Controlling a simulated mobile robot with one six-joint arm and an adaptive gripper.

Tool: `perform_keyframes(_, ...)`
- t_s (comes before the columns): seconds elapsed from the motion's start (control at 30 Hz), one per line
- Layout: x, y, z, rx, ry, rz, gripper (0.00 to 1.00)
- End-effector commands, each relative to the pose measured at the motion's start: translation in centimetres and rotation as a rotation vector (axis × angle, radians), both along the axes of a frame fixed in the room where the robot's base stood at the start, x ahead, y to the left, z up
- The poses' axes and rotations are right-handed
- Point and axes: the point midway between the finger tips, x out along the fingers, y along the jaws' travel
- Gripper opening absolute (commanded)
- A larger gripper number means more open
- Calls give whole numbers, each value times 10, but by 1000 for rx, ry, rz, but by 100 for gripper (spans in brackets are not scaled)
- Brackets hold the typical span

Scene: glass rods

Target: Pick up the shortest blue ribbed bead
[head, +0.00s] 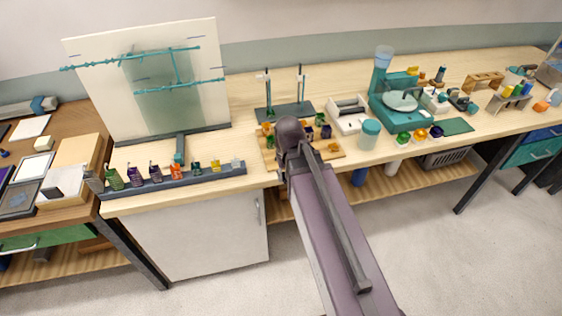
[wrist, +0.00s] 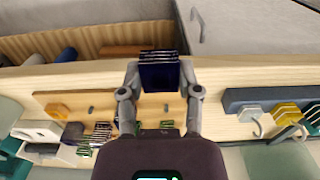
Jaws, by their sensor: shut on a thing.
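In the wrist view my gripper (wrist: 160,80) is shut on a dark blue ribbed bead (wrist: 159,76), which sits between the two fingertips with its ridges showing at the top. The bead is in front of a light wooden board (wrist: 60,100); whether it touches the board I cannot tell. In the head view my arm hides the gripper and the held bead. Other dark ribbed beads (head: 326,131) stand on the board to the right of my arm. In the wrist view several more ribbed beads (wrist: 101,133) show at lower left.
A dark rail (head: 215,173) with coloured beads lies on the left bench, before a white panel (head: 95,60). A stand with upright rods (head: 301,85) is behind the board. A white holder (head: 348,113) and a teal jar (head: 370,133) stand close on the right.

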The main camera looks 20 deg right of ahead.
Motion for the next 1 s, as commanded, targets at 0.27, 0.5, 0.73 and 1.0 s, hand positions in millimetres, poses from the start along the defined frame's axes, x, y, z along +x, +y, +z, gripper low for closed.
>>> perform_keyframes(0.27, -22, -2, 2, 0, 0, 0, 0)
perform_keyframes(0.5, -26, -2, 2, 0, 0, 0, 0)
perform_keyframes(0.73, -26, -2, 2, 0, 0, 0, 0)
perform_keyframes(1.0, -26, -2, 2, 0, 0, 0, 0)
